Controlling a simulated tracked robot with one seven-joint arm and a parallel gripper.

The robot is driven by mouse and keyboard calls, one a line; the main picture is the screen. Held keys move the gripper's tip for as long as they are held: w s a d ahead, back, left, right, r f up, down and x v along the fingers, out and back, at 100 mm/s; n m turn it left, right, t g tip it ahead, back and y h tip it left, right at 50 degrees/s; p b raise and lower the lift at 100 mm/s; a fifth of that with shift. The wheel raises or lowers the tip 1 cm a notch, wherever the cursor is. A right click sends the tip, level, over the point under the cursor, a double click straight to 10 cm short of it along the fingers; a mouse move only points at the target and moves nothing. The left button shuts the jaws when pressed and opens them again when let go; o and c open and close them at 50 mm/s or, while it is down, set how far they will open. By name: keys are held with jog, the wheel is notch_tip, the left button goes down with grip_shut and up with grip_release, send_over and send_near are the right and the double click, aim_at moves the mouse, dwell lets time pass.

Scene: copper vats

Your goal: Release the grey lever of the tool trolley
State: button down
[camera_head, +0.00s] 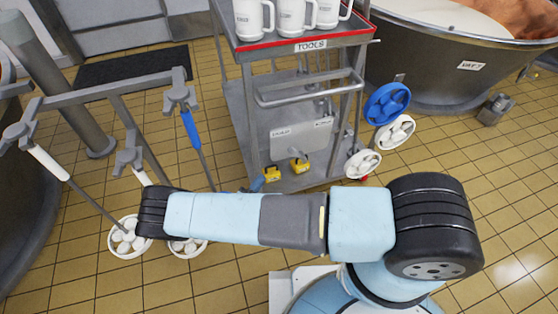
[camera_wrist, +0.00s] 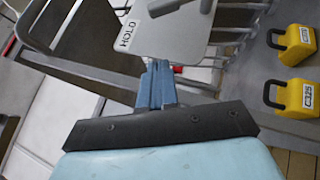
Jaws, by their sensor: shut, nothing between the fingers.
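The tool trolley (camera_head: 242,120) stands ahead in the head view, with a red-edged top marked TOOLS. Inside its frame is a light grey plate marked HOLD (camera_head: 300,134). In the wrist view this HOLD plate (camera_wrist: 165,38) fills the upper middle, with a dark grey lever-like bar (camera_wrist: 172,6) on it, cut by the top edge. My gripper (camera_wrist: 158,68) is shut and empty; its blue fingers point at the plate's lower edge. I cannot tell whether they touch it. In the head view a blue tip (camera_head: 257,184) shows low by the trolley, mostly hidden by my arm.
Two yellow padlocks (camera_head: 300,165) (camera_head: 271,173) sit low on the trolley. Mugs (camera_head: 294,15) stand on its top. Blue and white wheel-shaped pieces (camera_head: 387,103) are at its right. A rack with long tools (camera_head: 100,92) stands left. A copper vat (camera_head: 445,65) is right. Tiled floor is open at front.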

aim_at(297, 155)
jog(key=s+d+x, duration=0.1)
jog(key=d+x, duration=0.1)
jog(key=x, duration=1)
jog(key=shift+d+r, duration=0.2)
jog(key=shift+r, duration=0.3)
jog(key=shift+s, duration=0.1)
